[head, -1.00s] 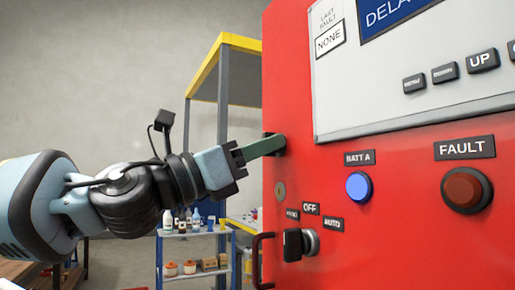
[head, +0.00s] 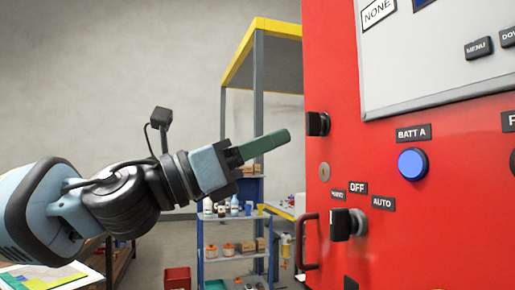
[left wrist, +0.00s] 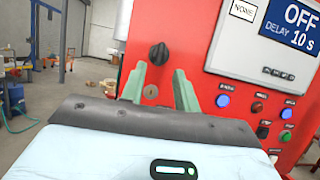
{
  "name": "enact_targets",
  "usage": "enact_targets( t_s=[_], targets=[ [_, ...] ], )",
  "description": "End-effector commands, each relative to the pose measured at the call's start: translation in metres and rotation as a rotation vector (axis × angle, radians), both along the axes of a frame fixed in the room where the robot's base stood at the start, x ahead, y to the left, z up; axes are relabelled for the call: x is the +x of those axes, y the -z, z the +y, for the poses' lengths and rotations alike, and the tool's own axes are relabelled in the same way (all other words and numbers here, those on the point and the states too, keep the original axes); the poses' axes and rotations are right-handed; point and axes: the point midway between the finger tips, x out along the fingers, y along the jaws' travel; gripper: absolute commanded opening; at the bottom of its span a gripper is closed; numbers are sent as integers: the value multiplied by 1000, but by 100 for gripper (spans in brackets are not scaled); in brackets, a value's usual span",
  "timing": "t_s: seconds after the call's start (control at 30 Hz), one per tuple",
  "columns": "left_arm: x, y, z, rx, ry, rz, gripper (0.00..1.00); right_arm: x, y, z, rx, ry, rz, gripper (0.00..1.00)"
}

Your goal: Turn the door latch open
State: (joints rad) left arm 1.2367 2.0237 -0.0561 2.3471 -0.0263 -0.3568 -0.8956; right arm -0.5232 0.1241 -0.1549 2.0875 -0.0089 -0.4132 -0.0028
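The door latch is a black turn knob (head: 317,123) on the left part of the red cabinet door (head: 335,85). In the left wrist view the latch (left wrist: 158,54) shows between and just beyond the green fingertips, its handle roughly upright with a slight tilt. My left gripper (head: 284,136) points at the door from the left, its fingertips a short gap away from the latch and not touching it. In the left wrist view its two fingers (left wrist: 164,74) are spread apart with nothing between them. My right gripper is in neither view.
Below the latch are a keyhole (head: 324,171), a red door handle (head: 307,242) and a black selector switch (head: 346,225). A blue button (head: 412,164) sits to the right. A blue shelf (head: 236,222) stands behind.

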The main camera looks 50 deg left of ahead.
Motion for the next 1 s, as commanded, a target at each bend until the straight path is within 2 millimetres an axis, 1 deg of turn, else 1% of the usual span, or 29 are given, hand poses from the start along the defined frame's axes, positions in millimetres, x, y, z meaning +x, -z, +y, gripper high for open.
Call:
enact_targets(
  t_s=[0.1, 0.3, 1.0],
  targets=[
    [-5, 2, 2, -1, 0, -2, 31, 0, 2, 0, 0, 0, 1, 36],
    [-9, 4, 4, -2, 1, 0, 31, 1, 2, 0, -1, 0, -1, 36],
    [-9, 4, 4, -1, 0, -1, 31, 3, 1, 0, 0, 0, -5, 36]
  ],
)
